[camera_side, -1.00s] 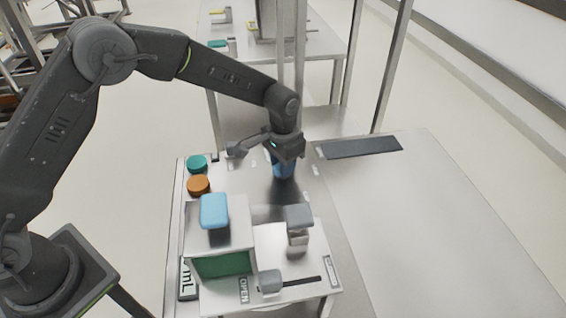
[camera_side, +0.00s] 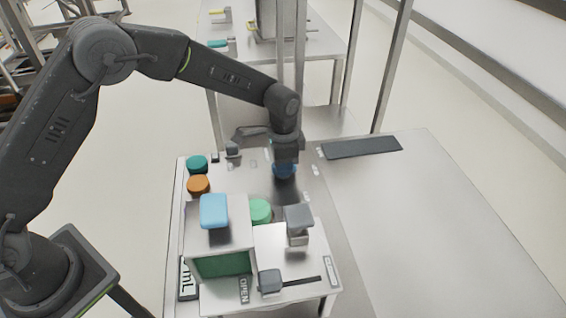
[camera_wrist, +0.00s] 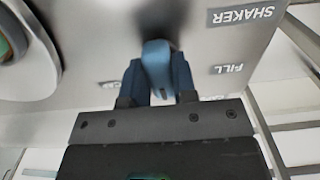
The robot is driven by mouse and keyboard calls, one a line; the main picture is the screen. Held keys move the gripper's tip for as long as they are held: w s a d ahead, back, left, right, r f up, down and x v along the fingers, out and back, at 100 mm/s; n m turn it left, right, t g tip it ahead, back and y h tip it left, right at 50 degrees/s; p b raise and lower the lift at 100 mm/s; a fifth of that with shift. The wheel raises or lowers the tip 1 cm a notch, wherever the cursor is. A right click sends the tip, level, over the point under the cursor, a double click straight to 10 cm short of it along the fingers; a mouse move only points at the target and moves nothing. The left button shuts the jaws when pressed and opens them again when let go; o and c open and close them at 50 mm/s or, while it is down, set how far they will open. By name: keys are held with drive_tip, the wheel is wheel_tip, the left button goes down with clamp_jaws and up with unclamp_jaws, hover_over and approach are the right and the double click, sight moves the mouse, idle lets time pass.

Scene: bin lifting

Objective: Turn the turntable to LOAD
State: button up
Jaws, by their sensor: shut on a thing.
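My gripper (camera_side: 285,172) points straight down over the far part of the station. In the wrist view its blue fingers (camera_wrist: 157,88) are shut on a lighter blue-grey handle-like piece (camera_wrist: 156,62). I cannot tell for sure that this is the turntable's handle. The turntable itself is not clearly seen; its surface is mostly hidden by the housing and my arm. A light green round piece (camera_side: 260,210) shows right of the housing. The wrist view shows SHAKER (camera_wrist: 243,15) and FILL (camera_wrist: 227,69) labels; another is partly covered by my gripper. I cannot read LOAD anywhere.
A metal housing (camera_side: 230,236) with a light blue block (camera_side: 214,210) on top stands in front. Right of it are a grey block on a post (camera_side: 298,217) and a slider knob (camera_side: 270,281). Teal (camera_side: 197,163) and orange (camera_side: 198,184) buttons lie left. The right table is mostly clear.

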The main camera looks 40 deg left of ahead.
drive_tip(key=o, duration=0.9)
drive_tip(key=shift+r, duration=0.15)
drive_tip(key=shift+r, duration=6.8)
